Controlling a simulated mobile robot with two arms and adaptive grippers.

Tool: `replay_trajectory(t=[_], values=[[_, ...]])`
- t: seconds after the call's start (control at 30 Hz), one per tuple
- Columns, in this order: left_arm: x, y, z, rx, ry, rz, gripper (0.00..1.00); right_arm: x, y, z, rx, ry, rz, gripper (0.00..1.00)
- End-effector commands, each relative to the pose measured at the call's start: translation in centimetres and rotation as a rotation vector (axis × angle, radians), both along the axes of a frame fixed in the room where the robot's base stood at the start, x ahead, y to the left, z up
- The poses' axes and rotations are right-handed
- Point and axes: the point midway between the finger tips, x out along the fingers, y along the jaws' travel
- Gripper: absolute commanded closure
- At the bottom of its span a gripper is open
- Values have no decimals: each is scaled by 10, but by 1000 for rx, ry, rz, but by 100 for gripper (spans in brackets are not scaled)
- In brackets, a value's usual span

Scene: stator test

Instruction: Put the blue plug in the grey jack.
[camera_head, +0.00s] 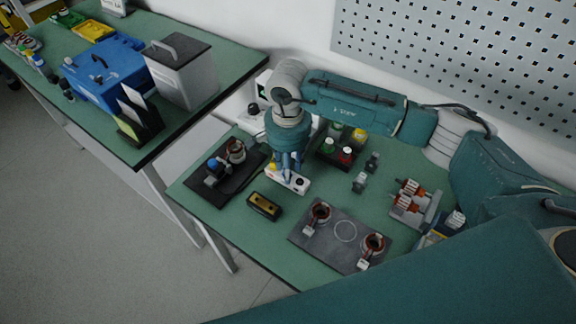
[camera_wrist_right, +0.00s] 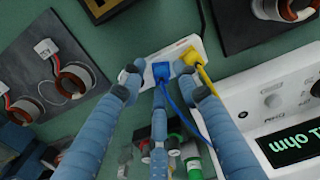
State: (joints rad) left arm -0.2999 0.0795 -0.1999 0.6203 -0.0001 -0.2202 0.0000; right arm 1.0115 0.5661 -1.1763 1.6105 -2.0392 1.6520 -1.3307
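My right gripper (camera_head: 289,170) points down over the white socket block (camera_head: 300,187) on the green table. In the right wrist view its fingers (camera_wrist_right: 158,80) stand around the blue plug (camera_wrist_right: 162,71), with small gaps seeming to show between fingertips and plug. The blue plug is at the white block (camera_wrist_right: 188,45), beside the yellow plug (camera_wrist_right: 188,62); a blue cable trails from it. Whether it sits in the block cannot be told. In the head view the fingers mostly hide it. I cannot make out a grey jack for certain. My left gripper is not in view.
A dark tray (camera_head: 240,184) with a coil stands left, a yellow-black device (camera_head: 265,205) in front, and a grey plate (camera_head: 325,240) with two coils at the front right. A meter with a green display (camera_wrist_right: 290,145) is close to the fingers. Colored-top items (camera_head: 345,155) stand behind.

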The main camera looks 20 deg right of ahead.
Motion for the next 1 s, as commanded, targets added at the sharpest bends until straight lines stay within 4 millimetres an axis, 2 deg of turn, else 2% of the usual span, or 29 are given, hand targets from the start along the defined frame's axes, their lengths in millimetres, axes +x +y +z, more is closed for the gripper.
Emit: replay_trajectory(t=[0.3,0.43,0.8,1.0], values=[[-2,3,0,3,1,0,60,0,0,1,1,-2,0,61],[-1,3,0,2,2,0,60,1,1,11,3,-3,0,61],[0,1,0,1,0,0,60,1,0,85,2,-5,1,61],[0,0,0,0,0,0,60,0,0,113,1,-3,-1,61]])
